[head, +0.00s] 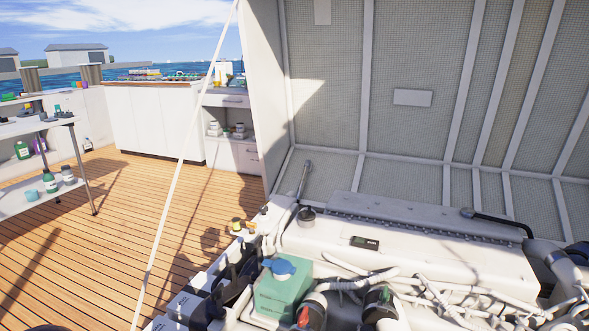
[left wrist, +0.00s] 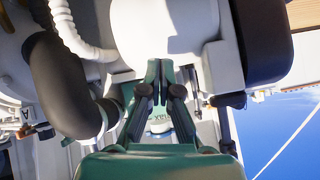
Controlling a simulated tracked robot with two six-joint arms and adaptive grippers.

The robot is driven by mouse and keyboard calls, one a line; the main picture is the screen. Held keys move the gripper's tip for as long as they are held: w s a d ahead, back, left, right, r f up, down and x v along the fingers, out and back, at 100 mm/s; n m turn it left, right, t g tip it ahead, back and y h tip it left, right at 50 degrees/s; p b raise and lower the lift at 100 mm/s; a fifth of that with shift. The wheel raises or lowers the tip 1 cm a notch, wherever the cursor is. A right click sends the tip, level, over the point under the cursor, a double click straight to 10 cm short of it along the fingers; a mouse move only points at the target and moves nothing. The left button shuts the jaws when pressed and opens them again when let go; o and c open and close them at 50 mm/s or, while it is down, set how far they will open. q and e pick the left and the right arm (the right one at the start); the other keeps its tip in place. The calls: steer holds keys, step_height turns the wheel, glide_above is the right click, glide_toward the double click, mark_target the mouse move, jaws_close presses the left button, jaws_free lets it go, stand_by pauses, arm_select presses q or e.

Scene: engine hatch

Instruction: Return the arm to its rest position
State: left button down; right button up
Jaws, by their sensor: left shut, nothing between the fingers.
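In the left wrist view my left gripper (left wrist: 159,72) is shut, its two dark fingers together and nothing between them. Behind the fingers are pale engine parts and a small patch with lettering that I cannot read clearly. In the head view neither gripper can be made out clearly, and my right gripper is in neither view. A teal tank (head: 283,297) with a blue cap (head: 282,267) stands upright at the front of the white engine (head: 420,262).
The raised hatch lid (head: 412,97) stands behind the engine. A thin white pole (head: 183,160) slants up across the view. A dark hose (left wrist: 62,90) and a black cylinder (left wrist: 262,40) flank the fingers. Open wooden deck (head: 105,245) and a shelf table (head: 38,202) are at left.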

arm_select(q)
steer(key=s+d+f+n+g, duration=0.1)
steer(key=s+f+n+g, duration=0.25)
steer(key=s, duration=0.65)
steer(key=s+d+f+n+g+h, duration=0.1)
steer(key=s+d+f+n+g, duration=0.2)
steer(key=s, duration=0.7)
steer(key=s+f+n+g, duration=0.25)
steer(key=s+f, duration=0.25)
steer(key=s, duration=0.6)
arm_select(e)
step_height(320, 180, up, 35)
steer(key=p, duration=3.4)
steer(key=shift+p, duration=0.4)
arm_select(q)
step_height(320, 180, up, 34)
steer(key=shift+w, duration=0.45)
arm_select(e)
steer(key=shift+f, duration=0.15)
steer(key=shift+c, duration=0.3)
